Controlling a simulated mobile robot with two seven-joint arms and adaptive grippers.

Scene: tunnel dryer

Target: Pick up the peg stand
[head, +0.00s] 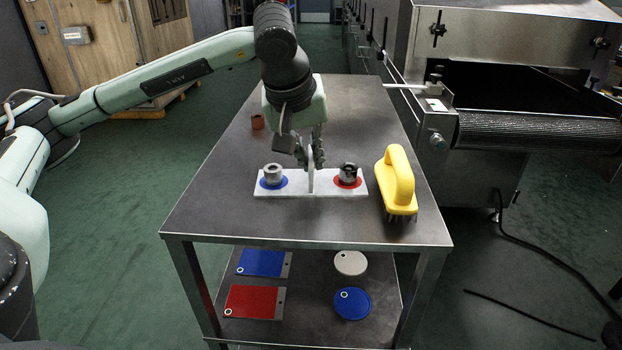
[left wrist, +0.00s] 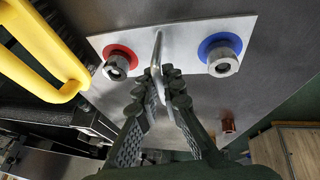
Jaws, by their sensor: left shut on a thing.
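The peg stand (head: 300,187) is a white plate with an upright grip in its middle. It appears flat on the steel table; I cannot tell if there is a small gap under it. A light grey metal collar (head: 273,174) stands on its blue disc at the left, and a darker metal collar (head: 348,173) on its red disc at the right. My left gripper (head: 311,158) points down and is shut on the upright grip. The left wrist view also shows the stand (left wrist: 185,43) with the fingers (left wrist: 164,76) at the upright. My right gripper is not in view.
A yellow-handled brush (head: 398,180) stands close to the stand's right end. A small copper-brown piece (head: 258,121) is behind it at left. The table (head: 220,195) is bare at front left. Plates and discs lie on the lower shelf (head: 310,270). The dryer's mesh belt (head: 540,132) is at right.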

